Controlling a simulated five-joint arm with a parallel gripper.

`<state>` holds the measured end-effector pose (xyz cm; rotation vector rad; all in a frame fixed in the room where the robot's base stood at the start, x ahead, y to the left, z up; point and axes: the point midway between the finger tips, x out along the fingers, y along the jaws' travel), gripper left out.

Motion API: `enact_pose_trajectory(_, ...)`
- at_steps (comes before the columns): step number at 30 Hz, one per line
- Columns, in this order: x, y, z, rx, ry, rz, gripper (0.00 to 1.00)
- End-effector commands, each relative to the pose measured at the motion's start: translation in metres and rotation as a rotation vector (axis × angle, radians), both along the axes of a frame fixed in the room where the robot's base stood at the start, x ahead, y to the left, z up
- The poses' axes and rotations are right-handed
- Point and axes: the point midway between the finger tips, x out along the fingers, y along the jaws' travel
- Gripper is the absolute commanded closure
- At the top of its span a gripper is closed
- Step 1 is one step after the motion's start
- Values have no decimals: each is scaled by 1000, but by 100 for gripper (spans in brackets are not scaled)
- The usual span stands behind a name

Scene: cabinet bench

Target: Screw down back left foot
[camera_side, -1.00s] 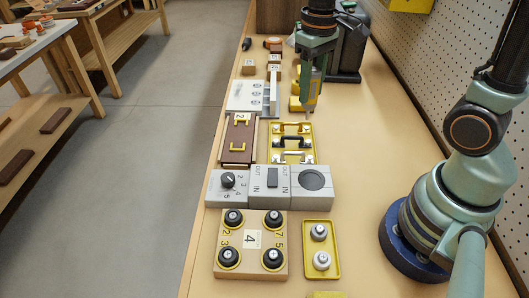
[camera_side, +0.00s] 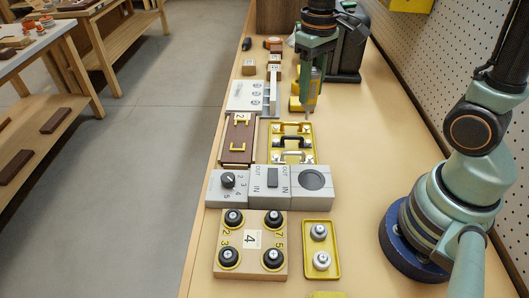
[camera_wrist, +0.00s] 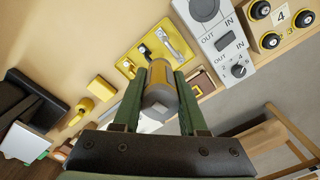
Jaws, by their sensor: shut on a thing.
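My gripper (camera_side: 315,72) is shut on a yellow and grey cylindrical tool, which points down with a thin tip above the bench, behind the yellow handle tray. In the wrist view the jaws (camera_wrist: 158,115) hold the tool (camera_wrist: 160,82) from both sides. The wooden block marked 4 (camera_side: 251,264) lies at the front. It carries a black round foot at each corner: back left (camera_side: 233,218), back right (camera_side: 273,219), front left (camera_side: 228,257) and front right (camera_side: 273,258). Whether each is screwed tight cannot be seen. The gripper is well behind the block.
A yellow tray (camera_side: 307,269) with two silver-topped round parts stands right of the block. Grey boxes with a dial and switch (camera_side: 272,177) stand between block and gripper. A yellow tray with handles (camera_side: 303,127) lies beyond them.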

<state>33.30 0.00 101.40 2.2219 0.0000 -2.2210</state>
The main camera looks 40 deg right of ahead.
Motion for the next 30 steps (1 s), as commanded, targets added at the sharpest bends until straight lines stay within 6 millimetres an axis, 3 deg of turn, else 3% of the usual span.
enact_pose_trajectory(4, -1, 10, 0, 0, -1, 33, 100)
enact_pose_trajectory(7, -5, 30, -1, 0, -1, 103, 100)
enact_pose_trajectory(15, -37, 119, -5, 0, -1, 425, 100)
enact_pose_trajectory(21, -71, 169, -8, 1, -2, 640, 100)
enact_pose_trajectory(30, -98, 198, -11, 1, -1, 783, 100)
